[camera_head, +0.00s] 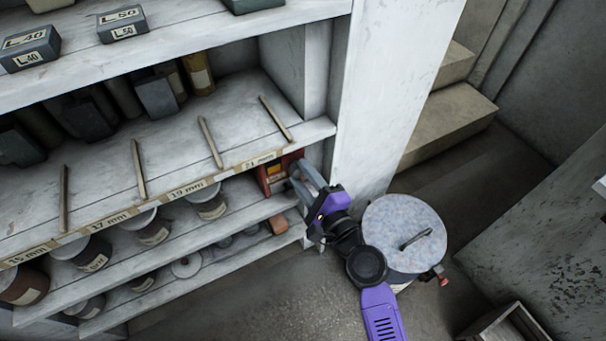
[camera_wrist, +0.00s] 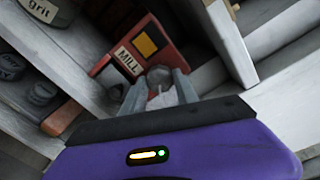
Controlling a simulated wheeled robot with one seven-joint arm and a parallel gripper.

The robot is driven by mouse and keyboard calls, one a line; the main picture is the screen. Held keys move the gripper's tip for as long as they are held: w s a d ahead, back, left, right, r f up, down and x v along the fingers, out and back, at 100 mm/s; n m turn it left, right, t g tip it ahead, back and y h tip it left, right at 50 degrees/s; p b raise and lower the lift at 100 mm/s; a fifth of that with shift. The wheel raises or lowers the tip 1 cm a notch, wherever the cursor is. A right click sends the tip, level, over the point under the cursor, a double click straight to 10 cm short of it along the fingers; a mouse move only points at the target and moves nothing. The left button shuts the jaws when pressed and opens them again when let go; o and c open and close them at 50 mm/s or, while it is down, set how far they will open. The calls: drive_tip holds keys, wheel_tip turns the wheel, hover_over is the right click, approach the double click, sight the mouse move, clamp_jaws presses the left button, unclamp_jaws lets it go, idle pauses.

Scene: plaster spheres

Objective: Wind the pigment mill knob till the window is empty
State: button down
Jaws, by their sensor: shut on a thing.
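The pigment mill (camera_head: 265,181) is a red box on the shelf under the 21 mm mark, at the shelf's right end. In the wrist view the mill (camera_wrist: 110,78) carries a pale MILL label (camera_wrist: 127,61) and a small window (camera_wrist: 147,46). The window shows orange-yellow over part of it and dark over the rest. A grey knob (camera_wrist: 158,75) stands out from the mill's face. My gripper (camera_head: 299,172) reaches in from the right, and in the wrist view my gripper (camera_wrist: 160,84) is shut on the knob, its fingers hiding the knob's sides.
Labelled jars (camera_head: 207,202) stand left of the mill. A white post (camera_head: 375,100) rises close to the right. A lidded drum (camera_head: 405,235) stands on the floor beside my arm. A brick-red block (camera_wrist: 62,118) lies near the mill.

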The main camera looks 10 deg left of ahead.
drive_tip(key=shift+d+f, duration=0.1)
idle(0.3)
drive_tip(key=c, duration=0.9)
unclamp_jaws()
drive_tip(key=shift+c, duration=0.2)
drive_tip(key=v, duration=0.7)
drive_tip(key=shift+s+d, duration=0.2)
drive_tip(key=shift+s, duration=0.15)
